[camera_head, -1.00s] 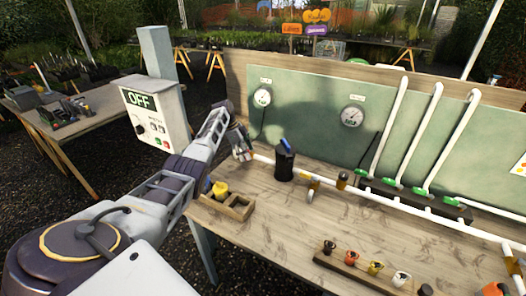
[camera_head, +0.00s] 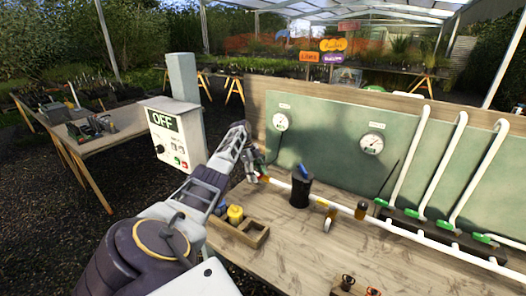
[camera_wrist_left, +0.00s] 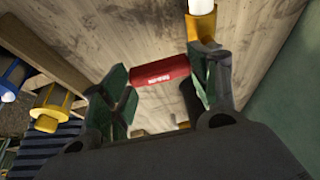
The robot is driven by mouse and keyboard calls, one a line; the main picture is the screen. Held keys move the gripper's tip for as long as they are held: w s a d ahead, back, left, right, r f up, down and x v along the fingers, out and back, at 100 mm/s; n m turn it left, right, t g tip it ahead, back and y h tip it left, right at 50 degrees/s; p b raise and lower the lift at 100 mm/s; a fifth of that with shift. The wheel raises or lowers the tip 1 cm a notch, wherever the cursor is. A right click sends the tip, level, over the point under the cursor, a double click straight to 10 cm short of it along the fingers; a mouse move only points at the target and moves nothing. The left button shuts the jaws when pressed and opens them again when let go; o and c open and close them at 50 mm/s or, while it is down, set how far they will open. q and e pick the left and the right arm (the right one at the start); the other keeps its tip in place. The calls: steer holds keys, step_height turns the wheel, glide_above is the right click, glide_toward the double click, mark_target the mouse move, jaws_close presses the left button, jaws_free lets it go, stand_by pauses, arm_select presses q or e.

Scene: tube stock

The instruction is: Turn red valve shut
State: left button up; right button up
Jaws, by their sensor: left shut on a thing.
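The red valve handle (camera_wrist_left: 160,75) is a short red bar with small white lettering, seen in the left wrist view between the two fingers. My left gripper (camera_wrist_left: 165,85) is shut on it. A yellow fitting with a white pipe (camera_wrist_left: 201,8) is just beyond the right finger. In the head view my left gripper (camera_head: 256,170) is at the left end of the white pipe (camera_head: 341,208), low in front of the green board. The fingers and wrist largely hide the valve there. My right gripper is not in view.
A black holder (camera_head: 300,190) with a blue-topped item stands right of the gripper. A wooden tray (camera_head: 251,236) with a yellow item is nearer. The OFF control box (camera_head: 175,135) stands left of the arm. Green-handled valves (camera_head: 419,214) are at right. The front tabletop is mostly clear.

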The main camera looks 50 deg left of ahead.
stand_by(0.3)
arm_select(q)
steer(key=o, duration=1.2)
steer(key=shift+c, duration=0.2)
steer(key=shift+r, duration=0.1)
steer(key=v, duration=1.1)
steer(key=shift+r, duration=0.35)
steer(key=shift+a, duration=0.2)
steer(key=shift+s, duration=0.1)
